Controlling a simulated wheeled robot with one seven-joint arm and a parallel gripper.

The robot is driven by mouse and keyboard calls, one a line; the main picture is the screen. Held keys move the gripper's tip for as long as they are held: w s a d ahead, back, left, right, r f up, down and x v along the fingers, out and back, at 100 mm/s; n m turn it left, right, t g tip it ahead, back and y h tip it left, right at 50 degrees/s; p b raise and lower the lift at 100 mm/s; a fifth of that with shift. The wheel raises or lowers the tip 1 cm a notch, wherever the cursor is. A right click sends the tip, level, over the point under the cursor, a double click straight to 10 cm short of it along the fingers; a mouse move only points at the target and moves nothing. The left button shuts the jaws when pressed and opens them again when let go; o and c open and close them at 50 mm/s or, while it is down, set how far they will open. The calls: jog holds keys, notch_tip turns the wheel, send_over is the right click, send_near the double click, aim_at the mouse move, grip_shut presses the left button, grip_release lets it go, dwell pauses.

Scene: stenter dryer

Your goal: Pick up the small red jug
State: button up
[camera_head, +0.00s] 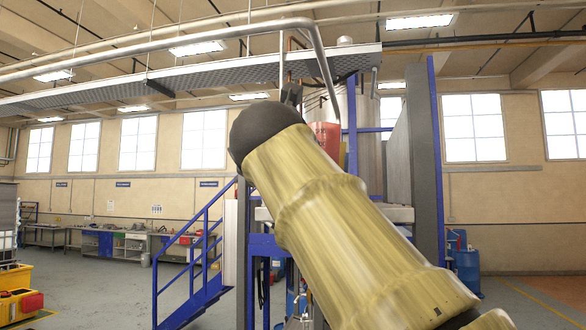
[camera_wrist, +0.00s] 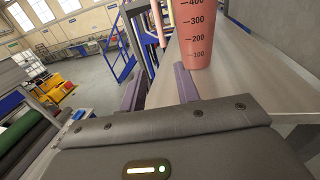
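The small red jug (camera_wrist: 196,38) stands at the top of the wrist view. It has dark measuring marks, and its top is cut off by the frame. It rests on a pale grey flat surface (camera_wrist: 240,75). My gripper (camera_wrist: 158,90) is open, with its two purplish fingers apart and nothing between them. The right finger points at the jug's lower left edge, and the jug stands beyond the fingertips. Whether they touch is unclear. In the head view, a red shape (camera_head: 326,135) shows behind my arm and may be the same jug. My arm hides the gripper there.
A grey upright panel (camera_wrist: 280,30) borders the surface on the right. Blue stairs with railings (camera_head: 195,275) stand left of my arm in the head view. A yellow machine (camera_head: 15,295) is at far left, and workbenches (camera_head: 120,243) line the back wall. Open floor lies between.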

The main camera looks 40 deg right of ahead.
jog(key=p+x, duration=0.2)
jog(key=x, duration=0.1)
jog(key=p+x, duration=0.2)
jog(key=x, duration=0.2)
jog(key=p+x, duration=0.2)
jog(key=x, duration=0.1)
jog(key=shift+d+r, duration=0.25)
jog(key=shift+d, duration=0.2)
jog(key=shift+w+d+f+p, duration=0.2)
jog(key=shift+w+d+p, duration=0.15)
jog(key=shift+w, duration=0.1)
jog(key=shift+s, duration=0.1)
jog(key=shift+a, duration=0.1)
jog(key=p+x, duration=0.4)
jog(key=shift+w+r, duration=0.15)
jog(key=shift+w, duration=0.25)
jog(key=shift+w+d+f, duration=0.2)
jog(key=shift+w+d, duration=0.05)
jog(key=shift+d, duration=0.1)
jog(key=shift+s, duration=0.15)
